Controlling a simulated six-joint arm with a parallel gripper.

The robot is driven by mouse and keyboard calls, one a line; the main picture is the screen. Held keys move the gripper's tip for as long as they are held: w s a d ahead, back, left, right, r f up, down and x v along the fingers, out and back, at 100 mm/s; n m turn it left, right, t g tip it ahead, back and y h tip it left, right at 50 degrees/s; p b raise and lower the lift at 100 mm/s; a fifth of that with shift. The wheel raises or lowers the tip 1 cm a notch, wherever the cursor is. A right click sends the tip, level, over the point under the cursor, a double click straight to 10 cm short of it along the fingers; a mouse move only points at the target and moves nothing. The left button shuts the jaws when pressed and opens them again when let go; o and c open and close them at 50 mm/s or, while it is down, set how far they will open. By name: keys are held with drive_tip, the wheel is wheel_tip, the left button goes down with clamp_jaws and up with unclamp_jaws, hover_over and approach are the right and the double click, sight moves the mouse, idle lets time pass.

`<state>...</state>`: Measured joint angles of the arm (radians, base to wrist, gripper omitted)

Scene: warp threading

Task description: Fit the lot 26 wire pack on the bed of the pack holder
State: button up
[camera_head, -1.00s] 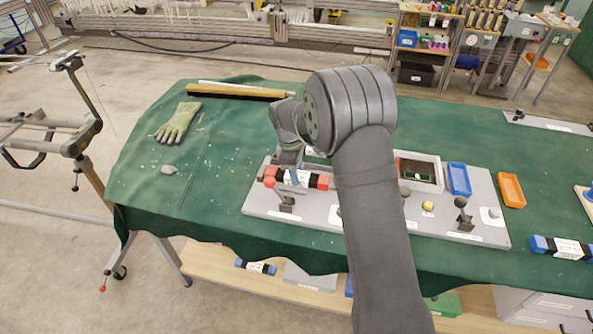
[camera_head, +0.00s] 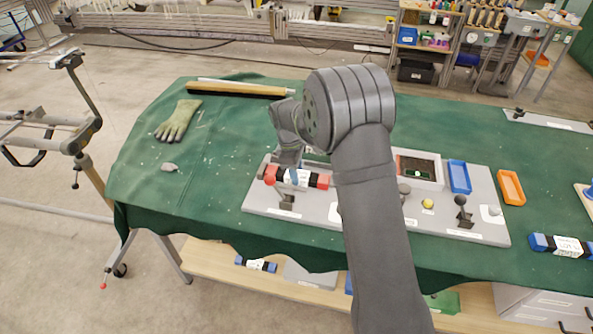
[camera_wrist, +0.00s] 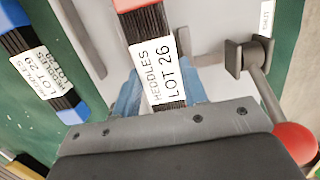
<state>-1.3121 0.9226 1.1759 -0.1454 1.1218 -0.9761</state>
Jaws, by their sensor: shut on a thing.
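The lot 26 wire pack (camera_head: 313,179), dark with red ends and a white label, is in my gripper (camera_head: 293,170) over the left part of the pale board. In the wrist view, the pack's label (camera_wrist: 157,74) reads HEDDLES LOT 26. The blue fingertips of my gripper (camera_wrist: 160,98) stand on either side of the pack, shut on it. Grey bracket parts of the holder (camera_wrist: 203,48) show beside the pack. A lever with a red knob (camera_wrist: 296,143) stands at the right. The bed under the pack is hidden, so I cannot tell whether the pack touches it.
A blue-ended lot 29 pack (camera_wrist: 48,82) lies at the left of the wrist view. The board (camera_head: 325,216) also carries a dark-lined tray (camera_head: 418,170), a blue tray (camera_head: 459,177) and a black-knobbed lever (camera_head: 462,208). An orange tray (camera_head: 511,187) and a glove (camera_head: 178,120) lie on the green cloth.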

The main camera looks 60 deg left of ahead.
drive_tip(key=shift+f, duration=0.2)
idle(0.9)
drive_tip(key=o, duration=1.4)
drive_tip(key=shift+o, duration=0.3)
drive_tip(key=shift+o, duration=1.2)
drive_tip(key=shift+r, duration=3.5)
